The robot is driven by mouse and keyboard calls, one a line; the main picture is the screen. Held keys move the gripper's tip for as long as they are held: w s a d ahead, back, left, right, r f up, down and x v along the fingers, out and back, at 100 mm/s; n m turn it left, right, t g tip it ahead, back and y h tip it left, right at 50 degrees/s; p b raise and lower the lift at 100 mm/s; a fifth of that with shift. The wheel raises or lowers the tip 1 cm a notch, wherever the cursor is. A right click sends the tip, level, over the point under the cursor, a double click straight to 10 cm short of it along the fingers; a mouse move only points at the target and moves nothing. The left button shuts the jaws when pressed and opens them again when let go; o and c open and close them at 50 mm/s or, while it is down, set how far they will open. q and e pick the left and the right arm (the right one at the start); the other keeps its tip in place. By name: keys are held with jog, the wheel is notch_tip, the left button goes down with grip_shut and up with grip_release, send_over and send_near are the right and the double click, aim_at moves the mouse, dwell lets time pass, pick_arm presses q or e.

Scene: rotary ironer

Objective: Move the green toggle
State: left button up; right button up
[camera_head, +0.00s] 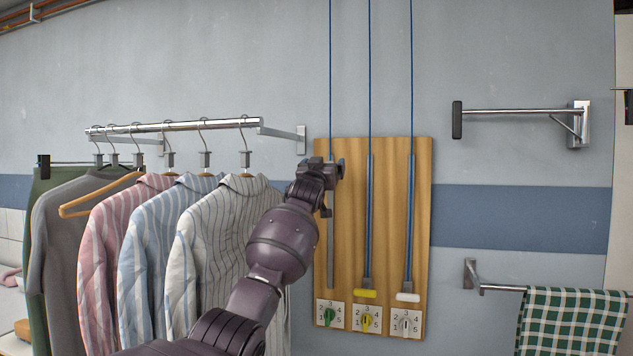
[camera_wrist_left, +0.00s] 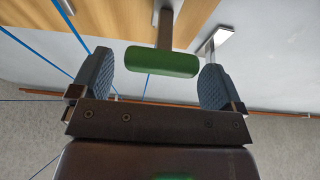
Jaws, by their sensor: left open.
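The green toggle (camera_wrist_left: 163,61) is a rounded bar on a grey stem, close in front of my left gripper (camera_wrist_left: 158,80). The blue-padded fingers are open, one at each side of the bar; I cannot tell whether they touch it. In the head view, my left gripper (camera_head: 325,172) is at the upper left of the wooden board (camera_head: 391,220) and hides the green toggle. Below it a grey slot runs down to a green dial (camera_head: 330,317) on a numbered plate. My right gripper is not in view.
The yellow handle (camera_head: 366,294) and white handle (camera_head: 408,297) hang low on the board, above a yellow dial (camera_head: 367,320) and a white dial (camera_head: 406,324). Striped shirts (camera_head: 205,240) hang on a rail left of my arm. A wall bracket (camera_head: 520,111) is at right.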

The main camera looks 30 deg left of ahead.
pick_arm(q)
jog(key=b+v, duration=0.1)
jog(key=v, duration=0.6)
jog(key=shift+s, duration=0.2)
jog(key=shift+d, duration=0.1)
dwell(0.3)
